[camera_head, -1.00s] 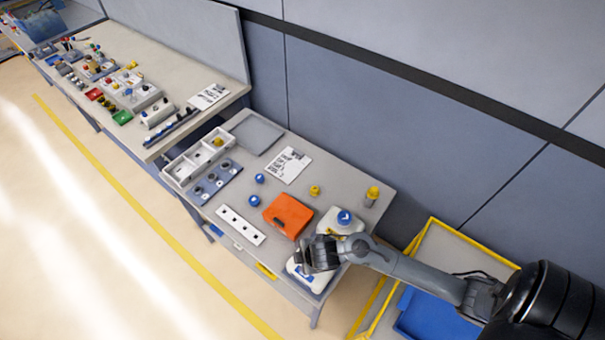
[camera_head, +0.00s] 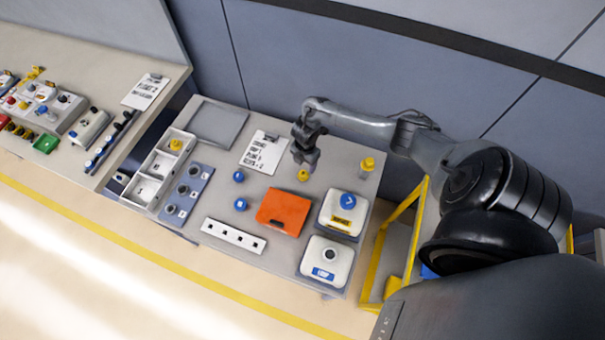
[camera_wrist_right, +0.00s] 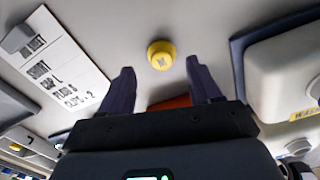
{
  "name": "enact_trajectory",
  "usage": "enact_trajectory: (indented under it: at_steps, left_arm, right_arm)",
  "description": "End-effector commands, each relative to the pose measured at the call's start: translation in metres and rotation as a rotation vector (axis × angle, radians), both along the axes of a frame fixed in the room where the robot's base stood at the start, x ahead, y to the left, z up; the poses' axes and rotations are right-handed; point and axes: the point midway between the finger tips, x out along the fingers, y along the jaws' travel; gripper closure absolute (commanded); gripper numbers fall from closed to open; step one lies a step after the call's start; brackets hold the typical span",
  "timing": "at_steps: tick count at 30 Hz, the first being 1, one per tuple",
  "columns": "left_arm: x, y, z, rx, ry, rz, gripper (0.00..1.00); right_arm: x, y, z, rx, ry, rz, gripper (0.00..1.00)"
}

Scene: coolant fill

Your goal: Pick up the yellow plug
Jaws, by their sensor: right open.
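A small round yellow plug (camera_head: 303,175) stands on the grey table, right of the white note sheet. In the right wrist view the yellow plug (camera_wrist_right: 161,55) shows ahead, between the lines of the two fingers and apart from both. My right gripper (camera_head: 306,162) is above and close beside the plug. Its two dark fingers (camera_wrist_right: 158,75) are spread with nothing between them. Another yellow piece (camera_head: 176,145) lies in the white divided tray, and a taller yellow-topped object (camera_head: 367,164) stands at the back right. My left gripper is not in view.
The note sheet (camera_head: 264,151), two blue caps (camera_head: 240,204), an orange box (camera_head: 284,211) and two white-topped units (camera_head: 343,212) surround the plug. A white strip with holes (camera_head: 233,236) lies in front. A yellow-framed cart (camera_head: 391,245) stands to the right.

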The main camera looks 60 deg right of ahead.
Motion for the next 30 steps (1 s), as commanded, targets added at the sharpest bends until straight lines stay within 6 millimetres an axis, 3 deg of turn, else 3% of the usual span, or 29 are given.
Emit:
enact_trajectory:
  at_steps: [8,18,27,30]
  left_arm:
    - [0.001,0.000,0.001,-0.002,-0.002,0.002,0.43]
    - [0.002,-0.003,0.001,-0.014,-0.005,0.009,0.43]
    - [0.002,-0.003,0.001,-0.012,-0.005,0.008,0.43]
    - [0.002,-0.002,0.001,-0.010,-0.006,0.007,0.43]
  right_arm:
    - [-0.001,0.004,-0.016,0.000,0.000,-0.001,0.37]
    - [-0.002,0.010,-0.055,-0.001,-0.001,-0.001,0.37]
    - [-0.002,0.009,-0.059,-0.002,-0.003,0.001,0.37]
    - [-0.002,0.009,-0.059,-0.002,-0.003,0.001,0.49]
